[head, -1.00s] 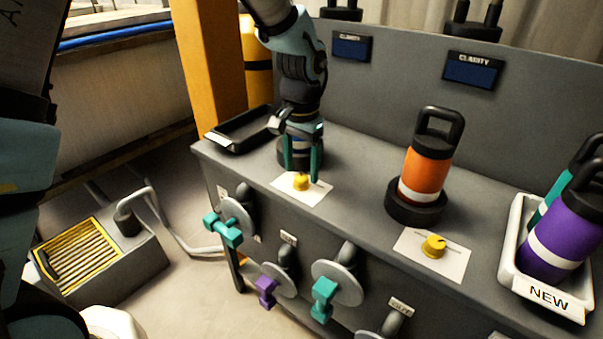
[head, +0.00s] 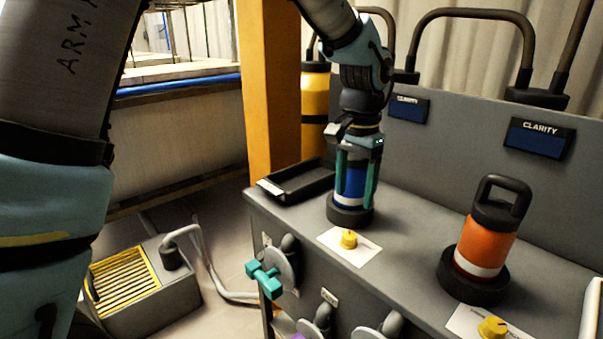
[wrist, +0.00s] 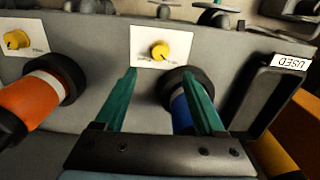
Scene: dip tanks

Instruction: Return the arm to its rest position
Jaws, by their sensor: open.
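My gripper (head: 354,198) hangs fingers-down over the left part of the grey bench, in front of a blue bottle (head: 351,187). The bottle stands upright in a black round holder (head: 350,214); my gripper hides its top. The teal fingers are open and apart. In the wrist view my gripper (wrist: 160,72) has nothing clasped between its fingertips. There the blue bottle (wrist: 181,108) shows beyond and between the fingers, close to the right one. Whether a finger touches it I cannot tell. A yellow knob (head: 349,239) on a white plate is in front of the holder.
An orange bottle (head: 486,243) stands in a second holder to the right. A black tray (head: 300,184), labelled USED in the wrist view, lies left of my gripper. An orange post (head: 268,100) rises behind it. Clarity displays (head: 538,138) and curved pipes (head: 480,14) line the back.

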